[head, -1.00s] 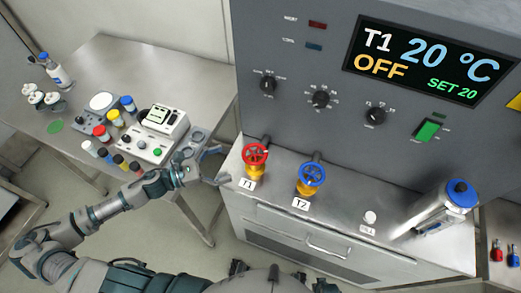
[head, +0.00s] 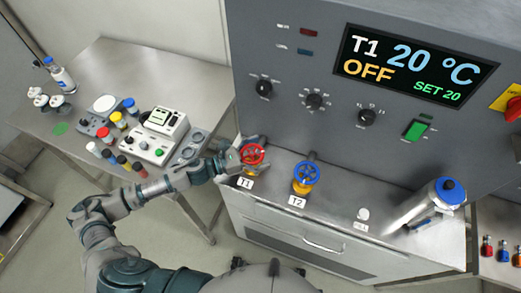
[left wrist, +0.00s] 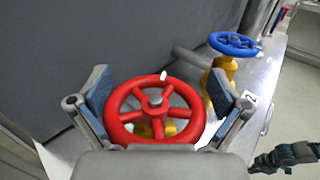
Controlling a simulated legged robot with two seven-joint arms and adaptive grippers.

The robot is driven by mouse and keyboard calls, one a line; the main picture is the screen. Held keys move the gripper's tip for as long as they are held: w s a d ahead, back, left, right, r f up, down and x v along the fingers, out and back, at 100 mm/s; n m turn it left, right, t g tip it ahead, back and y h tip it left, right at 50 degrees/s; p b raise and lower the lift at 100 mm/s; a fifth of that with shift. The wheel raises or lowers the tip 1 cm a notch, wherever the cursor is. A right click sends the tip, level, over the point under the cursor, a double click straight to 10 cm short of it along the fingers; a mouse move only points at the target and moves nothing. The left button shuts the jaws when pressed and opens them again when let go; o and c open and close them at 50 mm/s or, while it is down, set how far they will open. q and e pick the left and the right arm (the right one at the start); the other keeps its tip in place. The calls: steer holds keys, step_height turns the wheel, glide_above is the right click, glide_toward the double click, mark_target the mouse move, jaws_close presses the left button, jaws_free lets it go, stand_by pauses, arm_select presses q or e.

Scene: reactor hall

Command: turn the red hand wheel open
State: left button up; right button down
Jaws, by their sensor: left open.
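The red hand wheel (head: 253,154) sits on a yellow valve body above the T1 label (head: 245,183). It also shows large in the left wrist view (left wrist: 155,106), with a small white mark at the top of its rim. My left gripper (head: 240,153) is open at the wheel. In the left wrist view its two fingers (left wrist: 166,97) stand on the left and right sides of the rim, apart from each other. I cannot tell whether they touch it.
The blue wheel (head: 306,174) of T2 stands close to the right; it shows in the left wrist view (left wrist: 235,43). A steel flask with a blue lid (head: 440,203) stands farther right. The grey panel (head: 340,130) rises behind. A side table (head: 88,70) with bottles is at left.

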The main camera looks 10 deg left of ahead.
arm_select(q)
steer(key=shift+a, duration=0.4)
steer(key=shift+c, duration=1.4)
steer(key=shift+a, duration=0.3)
steer(key=c, duration=0.7)
steer(key=shift+d, duration=0.1)
steer(key=shift+c, duration=0.2)
arm_select(e)
steer(key=shift+a+r, duration=0.1)
steer(key=shift+a, duration=0.3)
arm_select(q)
steer(key=shift+t, duration=0.3)
arm_select(e)
steer(key=shift+d, duration=0.1)
